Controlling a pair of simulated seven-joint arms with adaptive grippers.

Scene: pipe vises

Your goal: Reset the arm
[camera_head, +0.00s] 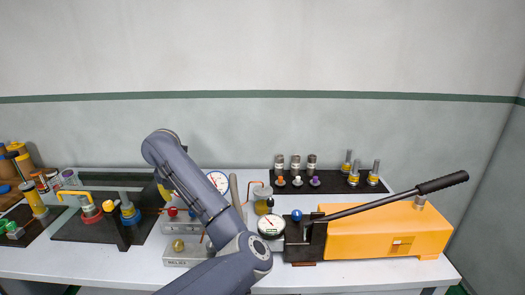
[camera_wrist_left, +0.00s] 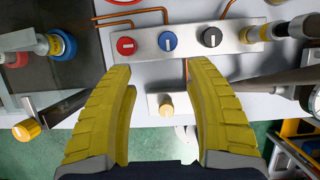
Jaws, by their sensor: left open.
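My left arm (camera_head: 215,215) rises from the bottom middle in the head view and bends at the top, hiding part of the bench behind it. My left gripper (camera_head: 164,190) shows only partly there, with a bit of yellow finger beside the arm. In the left wrist view the left gripper (camera_wrist_left: 160,85) is open, its two yellow ribbed fingers apart with nothing gripped. Beyond the fingertips is a metal block (camera_wrist_left: 190,35) with a red knob (camera_wrist_left: 125,46), a blue knob (camera_wrist_left: 168,41) and a black knob (camera_wrist_left: 212,37). My right gripper is not in view.
A yellow pump (camera_head: 390,235) with a long black-handled lever (camera_head: 440,183) stands at the right. A gauge (camera_head: 271,225) stands beside it. A black rack (camera_head: 325,188) with vials is at the back. A dark mat (camera_head: 80,230) with fittings lies left.

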